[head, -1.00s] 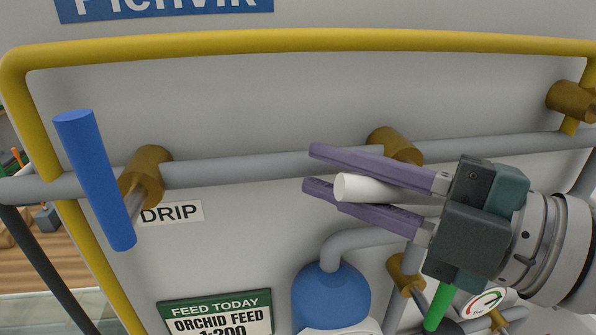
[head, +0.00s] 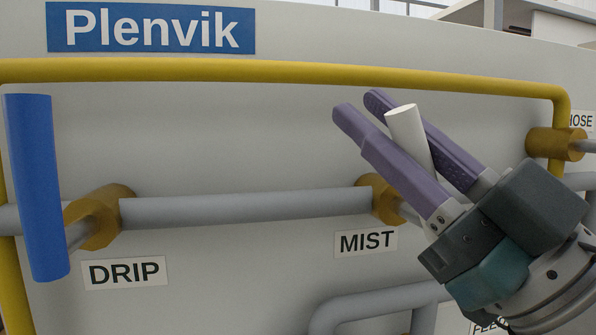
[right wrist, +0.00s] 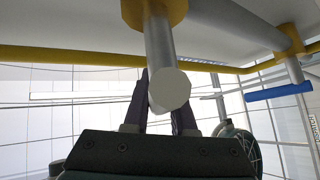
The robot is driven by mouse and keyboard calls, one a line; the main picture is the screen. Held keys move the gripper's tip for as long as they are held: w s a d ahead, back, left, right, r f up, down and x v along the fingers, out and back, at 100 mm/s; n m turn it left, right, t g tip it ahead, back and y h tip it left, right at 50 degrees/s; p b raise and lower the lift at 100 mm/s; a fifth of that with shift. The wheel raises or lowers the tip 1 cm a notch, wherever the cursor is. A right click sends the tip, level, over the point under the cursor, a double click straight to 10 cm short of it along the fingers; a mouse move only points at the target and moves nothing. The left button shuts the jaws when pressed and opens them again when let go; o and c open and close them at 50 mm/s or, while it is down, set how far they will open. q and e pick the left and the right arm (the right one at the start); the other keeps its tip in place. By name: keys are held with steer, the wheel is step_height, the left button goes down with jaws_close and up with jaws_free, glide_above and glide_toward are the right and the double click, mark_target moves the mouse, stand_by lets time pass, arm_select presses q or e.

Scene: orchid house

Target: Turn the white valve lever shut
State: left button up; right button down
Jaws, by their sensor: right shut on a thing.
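The white valve lever (head: 407,128) belongs to the brass valve (head: 379,197) above the MIST label (head: 366,242). In the head view it stands close to upright, its top leaning left. My right gripper (head: 361,105) comes from the lower right, its purple fingers shut on the lever, one on each side. The lever's lower part is hidden behind the near finger. In the right wrist view the lever's pale round end (right wrist: 171,88) shows in front of the fingers (right wrist: 158,108). My left gripper is out of view.
A blue lever (head: 35,185) stands upright at the DRIP valve (head: 98,216), left. A yellow pipe (head: 290,72) runs across above. A grey pipe (head: 245,207) joins the valves. Another brass valve (head: 555,144) is at the right, by a partly cut-off HOSE label.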

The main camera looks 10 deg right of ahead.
steer(key=m+t+h, duration=0.1)
steer(key=m, duration=0.1)
steer(key=d+m+t+h, duration=0.1)
steer(key=m+h, duration=0.1)
steer(key=d+m+t+h+b, duration=0.1)
steer(key=m, duration=0.1)
steer(key=shift+r+t, duration=0.2)
steer(key=shift+t, duration=0.1)
steer(key=shift+d+r+m+t+h+b, duration=0.1)
steer(key=shift+d+m+t+h+b, duration=0.2)
steer(key=shift+m+h, duration=0.6)
steer(key=shift+d+r+m+t+h+b, duration=0.1)
steer(key=shift+d+m+t+h, duration=0.25)
steer(key=shift+m+h, duration=0.55)
steer(key=shift+w, duration=0.1)
steer(key=c, duration=0.7)
jaws_free()
steer(key=shift+c, duration=0.2)
steer(key=shift+a, duration=0.1)
steer(key=shift+f, duration=0.1)
